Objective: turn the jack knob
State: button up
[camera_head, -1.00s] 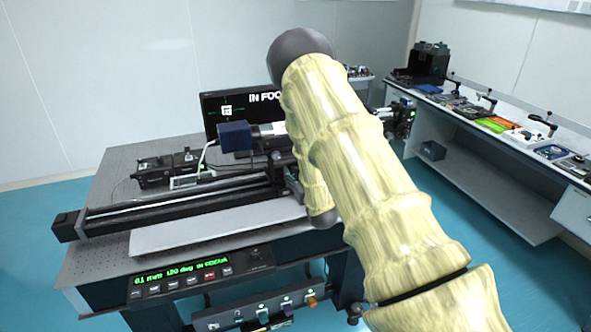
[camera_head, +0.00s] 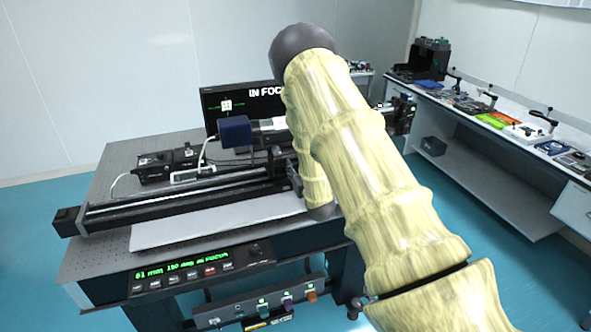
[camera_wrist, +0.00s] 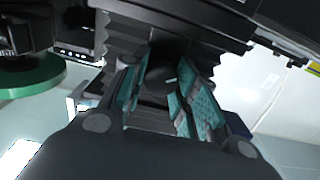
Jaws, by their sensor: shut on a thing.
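In the wrist view, my gripper (camera_wrist: 165,108) has its two teal-padded fingers closed around a small dark round knob (camera_wrist: 159,76). The knob sits between the pads, and its far side is hidden. A black body with stepped edges (camera_wrist: 130,35) lies just beyond the fingers; I take it to be the jack. In the head view, my arm hides the gripper, the knob and the jack. The monitor (camera_head: 222,125) behind the table shows the words "IN FOC", cut off by my arm, and a small white square.
The optical table (camera_head: 115,185) carries a long black rail (camera_head: 170,203) and a blue-ended camera (camera_head: 235,131). A control panel with green text (camera_head: 190,272) is on its front. A side bench (camera_head: 495,150) with equipment stands right. Blue floor lies between them.

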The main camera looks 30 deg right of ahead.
jog(key=shift+m+b, duration=0.3)
jog(key=shift+b, duration=0.1)
jog(key=o, duration=1)
jog(key=v, duration=1.2)
jog(key=shift+d, duration=0.1)
